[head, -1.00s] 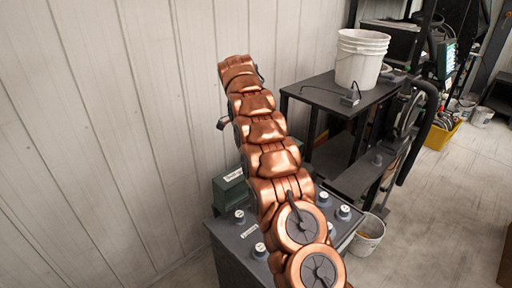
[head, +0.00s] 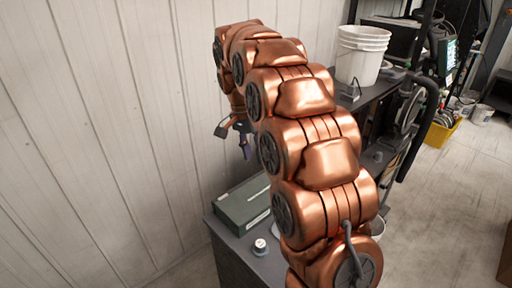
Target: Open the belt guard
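No part is clearly marked as the belt guard. A green box (head: 242,207) with a pale label lies on top of a dark cabinet (head: 237,242), below my gripper; its right side is hidden by my copper arm. I cannot tell whether this box is the belt guard.
A grey knob (head: 260,246) stands on the cabinet in front of the box. A white bucket (head: 362,54) sits on a black stand (head: 378,100) to the right. A pale panelled wall (head: 110,130) runs close on the left. Open floor (head: 455,190) lies at right.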

